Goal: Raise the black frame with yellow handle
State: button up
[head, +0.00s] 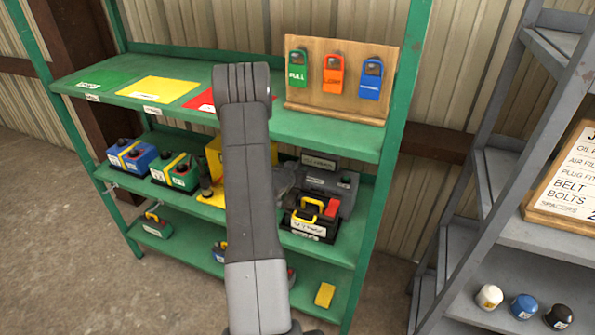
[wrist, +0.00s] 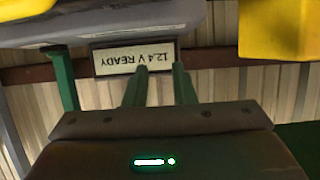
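The black frame with the yellow handle (head: 304,218) stands on the middle shelf board, right of my arm. It has a white label on its front, and a red part shows at its right. In the head view my arm hides most of my gripper. In the wrist view the two fingers of my gripper (wrist: 160,68) stand apart with nothing between them. I cannot tell there whether the yellow piece at the upper right (wrist: 285,30) belongs to the frame's handle. An upside-down "12.4 V READY" sign (wrist: 134,57) shows behind the fingertips.
A grey labelled unit (head: 326,184) stands close behind the frame. A grey rack (head: 505,180) stands at right.

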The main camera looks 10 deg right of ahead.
jog(key=b+v, duration=0.2)
jog(key=v, duration=1.2)
jog(key=shift+b, duration=0.3)
jog(key=shift+w, duration=0.15)
jog(key=p+x, duration=0.2)
jog(key=x, duration=1.2)
jog(key=shift+p, duration=0.35)
jog(key=shift+s+a, duration=0.35)
jog(key=shift+s, duration=0.25)
jog(key=shift+f, duration=0.1)
